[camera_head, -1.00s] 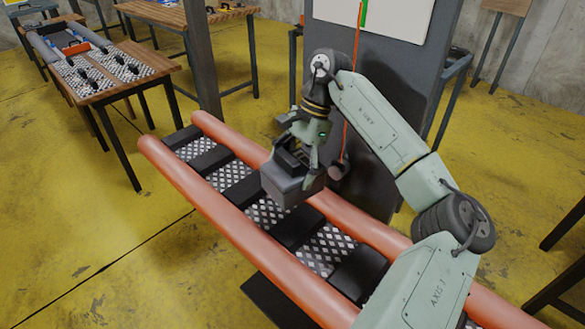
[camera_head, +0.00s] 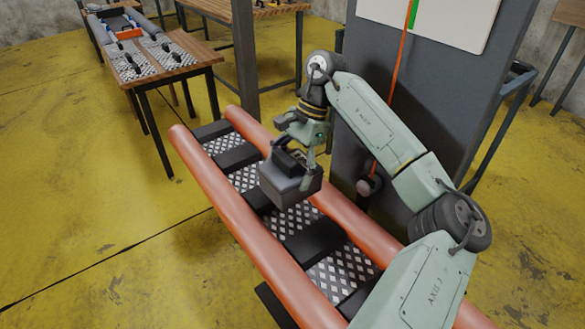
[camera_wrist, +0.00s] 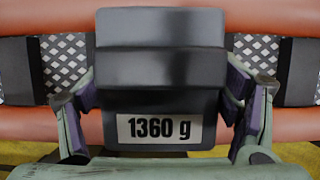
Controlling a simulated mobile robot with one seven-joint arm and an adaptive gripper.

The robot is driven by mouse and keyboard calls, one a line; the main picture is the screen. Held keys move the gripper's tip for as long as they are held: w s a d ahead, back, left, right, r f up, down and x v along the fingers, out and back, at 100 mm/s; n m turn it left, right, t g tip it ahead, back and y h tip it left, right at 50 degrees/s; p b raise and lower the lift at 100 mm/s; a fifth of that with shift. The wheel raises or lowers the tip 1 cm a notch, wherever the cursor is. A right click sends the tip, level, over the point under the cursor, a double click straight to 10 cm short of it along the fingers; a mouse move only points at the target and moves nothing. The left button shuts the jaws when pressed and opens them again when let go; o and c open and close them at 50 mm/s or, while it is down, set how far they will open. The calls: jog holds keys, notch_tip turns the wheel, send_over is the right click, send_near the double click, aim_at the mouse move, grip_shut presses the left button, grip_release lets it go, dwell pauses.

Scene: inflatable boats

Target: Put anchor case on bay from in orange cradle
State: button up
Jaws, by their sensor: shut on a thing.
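The anchor case, a dark grey box (camera_head: 284,188) with a black top, is held in my gripper (camera_head: 303,160) above a long frame with two orange-red tubes (camera_head: 215,190). In the wrist view the case (camera_wrist: 160,70) fills the middle, labelled "1360 g", with my gripper's fingers (camera_wrist: 163,97) against both its sides. Diamond-plate bays (camera_head: 288,220) alternate with black crossbars (camera_head: 318,243) between the tubes. The case hides part of the frame below it. A small orange holder (camera_head: 130,33) is on the far table; I cannot tell if it is the orange cradle.
The far wooden table (camera_head: 180,55) carries grey tubes and diamond plates. A dark grey panel (camera_head: 400,95) with a hanging orange cord stands close behind my arm. A post (camera_head: 245,60) rises behind the frame. Yellow floor (camera_head: 90,220) is clear at left.

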jog(key=shift+f+b, duration=1.2)
jog(key=shift+f, duration=1.85)
jog(key=shift+f+b, duration=2.1)
jog(key=shift+f, duration=0.15)
